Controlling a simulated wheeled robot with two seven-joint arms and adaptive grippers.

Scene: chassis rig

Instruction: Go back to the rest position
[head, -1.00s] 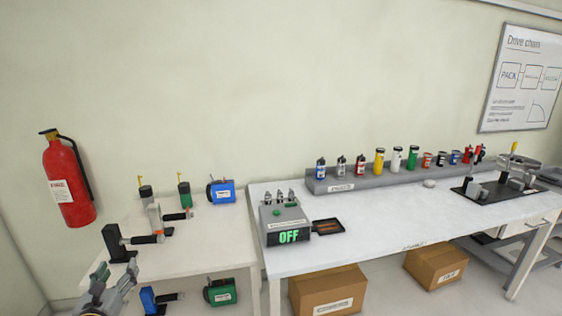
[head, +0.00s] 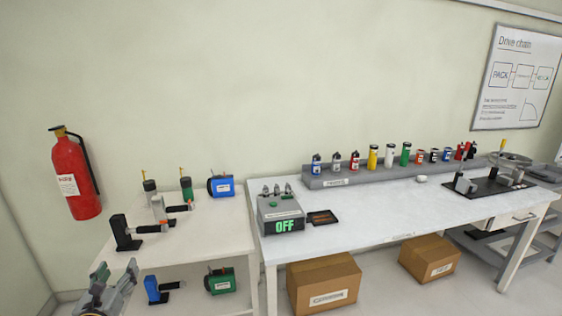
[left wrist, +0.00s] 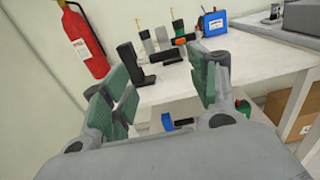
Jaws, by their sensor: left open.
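My left gripper (head: 112,280) is at the bottom left of the head view, in front of the small side table (head: 205,228). In the left wrist view its green-padded fingers (left wrist: 165,92) are spread apart with nothing between them. Beyond the fingers stand a black L-shaped part (left wrist: 130,65) and a blue box (left wrist: 214,22) on the table. My right gripper is in neither view.
A long workbench (head: 400,215) holds a grey box (head: 280,213) reading OFF and a rack (head: 330,180) of bottles and cups. Cardboard boxes (head: 323,285) sit beneath. A fire extinguisher (head: 75,178) hangs on the left wall. Parts sit on the side table's lower shelf.

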